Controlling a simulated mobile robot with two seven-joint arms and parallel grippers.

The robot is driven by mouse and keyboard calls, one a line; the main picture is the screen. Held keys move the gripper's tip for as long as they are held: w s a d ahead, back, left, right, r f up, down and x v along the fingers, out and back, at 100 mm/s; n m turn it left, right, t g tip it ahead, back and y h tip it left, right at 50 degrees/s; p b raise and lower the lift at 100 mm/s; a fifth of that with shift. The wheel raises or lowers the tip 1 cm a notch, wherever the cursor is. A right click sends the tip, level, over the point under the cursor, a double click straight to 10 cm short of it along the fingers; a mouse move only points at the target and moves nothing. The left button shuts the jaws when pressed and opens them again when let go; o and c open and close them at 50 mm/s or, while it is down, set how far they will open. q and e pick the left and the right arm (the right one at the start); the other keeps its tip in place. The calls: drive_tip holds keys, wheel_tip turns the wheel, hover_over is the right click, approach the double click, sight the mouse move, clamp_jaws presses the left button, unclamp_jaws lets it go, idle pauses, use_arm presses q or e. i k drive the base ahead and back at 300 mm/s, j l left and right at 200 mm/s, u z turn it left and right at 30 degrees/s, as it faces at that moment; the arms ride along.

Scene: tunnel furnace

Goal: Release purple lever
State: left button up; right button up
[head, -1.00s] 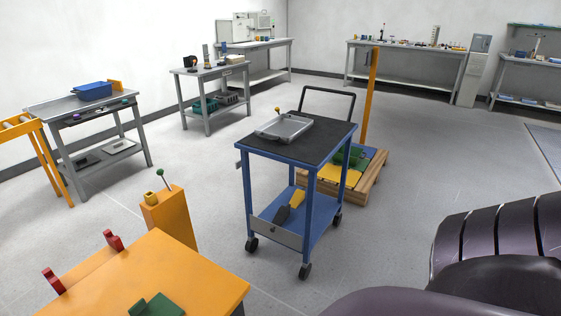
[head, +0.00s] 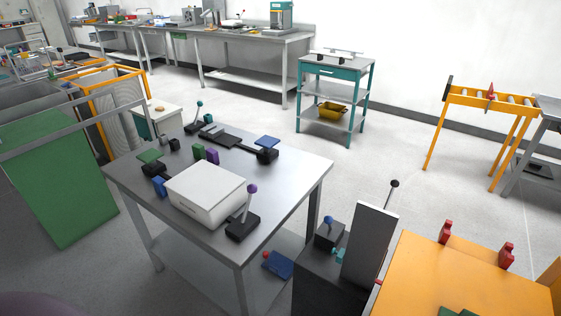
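The purple lever (head: 247,204) stands on a black base at the front right corner of a grey metal table (head: 302,170). It has a thin metal rod with a purple ball knob on top and leans slightly to the right. Its base is beside a white box (head: 205,192). Neither of my grippers is in view, and nothing touches the lever.
The table also bears a teal-knobbed lever (head: 198,112) and small coloured blocks. A dark cabinet with a black-knobbed lever (head: 392,195) and an orange table (head: 450,275) stand at right. A green panel (head: 55,180) is at left. Floor is clear behind the table.

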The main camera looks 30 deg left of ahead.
sight(251, 188)
drive_tip(key=u, duration=1.15)
drive_tip(key=i+j, duration=0.1)
drive_tip(key=j, duration=0.3)
drive_tip(key=i+j, duration=0.15)
drive_tip(key=j, duration=0.25)
drive_tip(key=i+j, duration=0.1)
drive_tip(key=j, duration=0.35)
drive_tip(key=i+j, duration=0.15)
drive_tip(key=j, duration=0.25)
drive_tip(key=i+j, duration=0.1)
drive_tip(key=j, duration=0.3)
drive_tip(key=z, duration=1.75)
